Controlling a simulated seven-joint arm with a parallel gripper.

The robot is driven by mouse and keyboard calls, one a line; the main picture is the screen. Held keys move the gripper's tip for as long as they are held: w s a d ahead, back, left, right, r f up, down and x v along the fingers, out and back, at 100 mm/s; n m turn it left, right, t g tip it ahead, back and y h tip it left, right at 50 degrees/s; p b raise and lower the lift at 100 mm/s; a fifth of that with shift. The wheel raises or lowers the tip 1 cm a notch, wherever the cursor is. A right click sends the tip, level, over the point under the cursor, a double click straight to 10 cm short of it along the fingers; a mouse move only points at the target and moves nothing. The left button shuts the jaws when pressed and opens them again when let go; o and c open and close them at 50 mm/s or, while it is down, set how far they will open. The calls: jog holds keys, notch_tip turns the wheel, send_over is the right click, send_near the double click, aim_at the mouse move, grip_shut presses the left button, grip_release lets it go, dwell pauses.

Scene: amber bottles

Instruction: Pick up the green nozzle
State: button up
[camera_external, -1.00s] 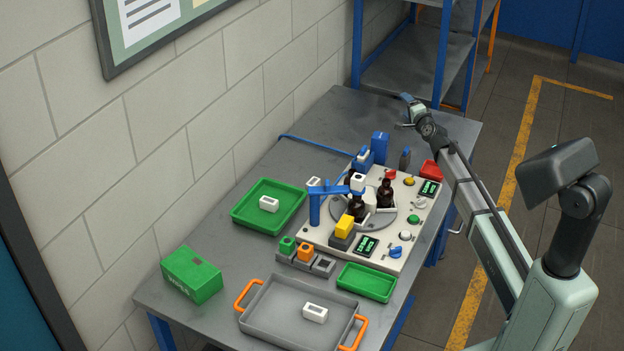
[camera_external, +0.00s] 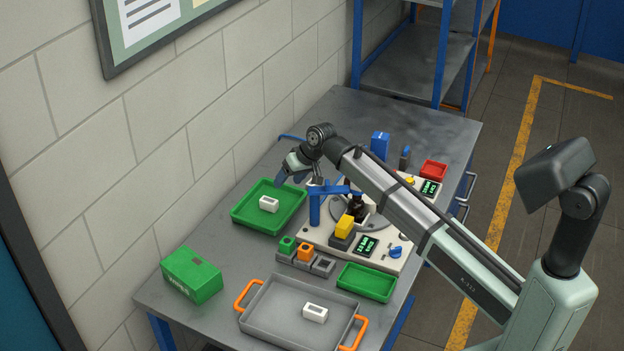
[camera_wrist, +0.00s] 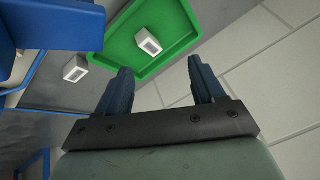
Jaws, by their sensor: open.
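The green nozzle (camera_external: 287,243) stands in the left slot of a small grey holder on the table, beside an orange nozzle (camera_external: 305,251). The grey slot block (camera_external: 322,264) at its right end shows a dark opening. My gripper (camera_external: 297,179) is open and empty, behind and above the blue arm of the white machine, near the green tray's back corner. In the wrist view the two blue fingers (camera_wrist: 160,66) are spread apart over the tray's edge. The green nozzle does not show in the wrist view.
A large green tray (camera_external: 243,217) holds a white block (camera_external: 268,203). The white machine panel (camera_external: 312,236) carries a blue arm (camera_external: 315,207) and a yellow block (camera_external: 345,226). A grey tray (camera_external: 270,317), small green tray (camera_external: 366,282) and green box (camera_external: 191,274) stand in front.

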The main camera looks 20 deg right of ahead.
aim_at(287, 239)
jog(key=s+a+r+n+g+h, duration=0.1)
jog(key=s+a+n+g+h, duration=0.15)
jog(key=s, duration=0.45)
jog(key=s+a+n+g+h, duration=0.1)
jog(key=s+a+n+h, duration=0.15)
jog(key=s, duration=0.35)
jog(key=shift+n+y, duration=0.3)
jog(key=f, duration=0.8)
jog(key=shift+s+d+f, duration=0.1)
jog(key=shift+s+d, duration=0.1)
jog(key=shift+a+f, duration=0.15)
jog(key=shift+f, duration=1.25)
jog(key=shift+a+f, duration=0.15)
jog(key=shift+f, duration=1.2)
jog(key=shift+c, duration=0.2)
jog(key=c, duration=1)
jog(key=shift+r, duration=0.15)
